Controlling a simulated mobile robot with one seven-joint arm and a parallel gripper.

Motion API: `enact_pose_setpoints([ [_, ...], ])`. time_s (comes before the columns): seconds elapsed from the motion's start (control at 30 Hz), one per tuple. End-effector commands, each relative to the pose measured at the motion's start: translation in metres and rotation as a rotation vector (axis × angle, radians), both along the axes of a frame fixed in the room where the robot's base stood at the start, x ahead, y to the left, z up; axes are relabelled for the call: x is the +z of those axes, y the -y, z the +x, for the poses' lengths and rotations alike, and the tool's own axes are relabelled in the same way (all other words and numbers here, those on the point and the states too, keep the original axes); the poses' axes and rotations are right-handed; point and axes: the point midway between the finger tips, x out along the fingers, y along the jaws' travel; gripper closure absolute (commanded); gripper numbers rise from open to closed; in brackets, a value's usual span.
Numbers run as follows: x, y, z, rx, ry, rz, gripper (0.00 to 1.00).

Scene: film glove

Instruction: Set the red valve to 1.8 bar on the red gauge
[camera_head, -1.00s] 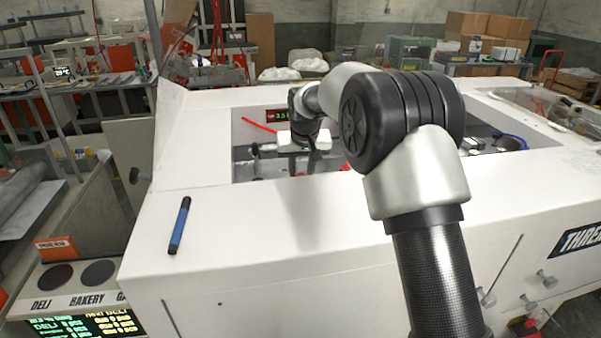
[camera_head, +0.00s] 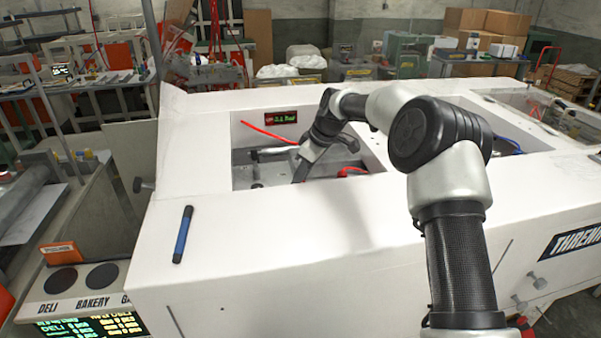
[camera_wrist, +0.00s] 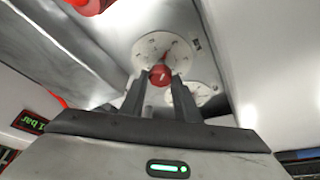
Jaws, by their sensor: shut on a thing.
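The red valve (camera_wrist: 161,76) is a small round red knob in the wrist view, with a pale pointer line. It sits in front of a white round dial (camera_wrist: 149,44) with markings. My gripper (camera_wrist: 162,80) has its two dark fingers on either side of the knob and is shut on it. The red gauge is a digital display (camera_head: 282,117) in the head view, with a red label and green digits too small to read surely. It also shows tilted at the left of the wrist view (camera_wrist: 31,122). In the head view the knob is hidden.
A second white dial (camera_wrist: 202,93) lies partly behind the right finger. The white machine housing (camera_head: 330,220) surrounds the recessed opening where my arm reaches in. A red rod (camera_head: 268,132) lies in the opening. A blue marker (camera_head: 182,234) lies on the housing's top.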

Motion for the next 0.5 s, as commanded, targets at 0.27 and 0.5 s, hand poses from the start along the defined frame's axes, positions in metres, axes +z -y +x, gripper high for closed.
enact_pose_setpoints([
  [0.27, 0.0018, 0.0006, 0.0025, 0.244, 0.000, 0.001, 0.93],
  [0.5, 0.0003, 0.0009, 0.0033, 0.402, 0.001, -0.001, 0.93],
])
